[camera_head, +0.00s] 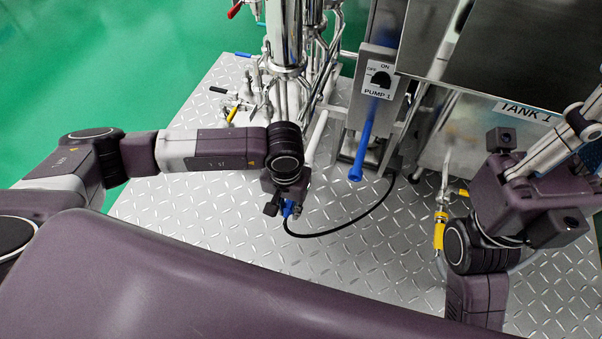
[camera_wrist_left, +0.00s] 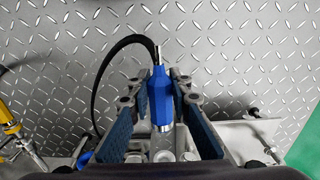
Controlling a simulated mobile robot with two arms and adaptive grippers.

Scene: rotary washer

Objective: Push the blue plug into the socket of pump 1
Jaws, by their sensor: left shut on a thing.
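My left gripper (camera_head: 289,212) is shut on the blue plug (camera_head: 288,207), above the metal floor plate. In the left wrist view the plug (camera_wrist_left: 160,96) sits between the blue-padded fingers, with its narrow metal tip pointing away toward the top of the picture. A black cable (camera_head: 352,222) loops from the plug to the base of the pump 1 stand; it also shows in the wrist view (camera_wrist_left: 98,82). The pump 1 panel (camera_head: 378,80) has a black ON/OFF knob. I cannot make out the socket. My right gripper (camera_head: 566,143) is at the right, its fingers partly cut off.
A blue rod (camera_head: 363,145) sticks out below the pump 1 panel. Steel pipes and valves (camera_head: 285,70) stand behind my left gripper. A tank marked TANK 1 (camera_head: 520,55) stands at the back right. A yellow valve (camera_head: 439,232) is near my right arm. The floor plate (camera_head: 345,262) in front is clear.

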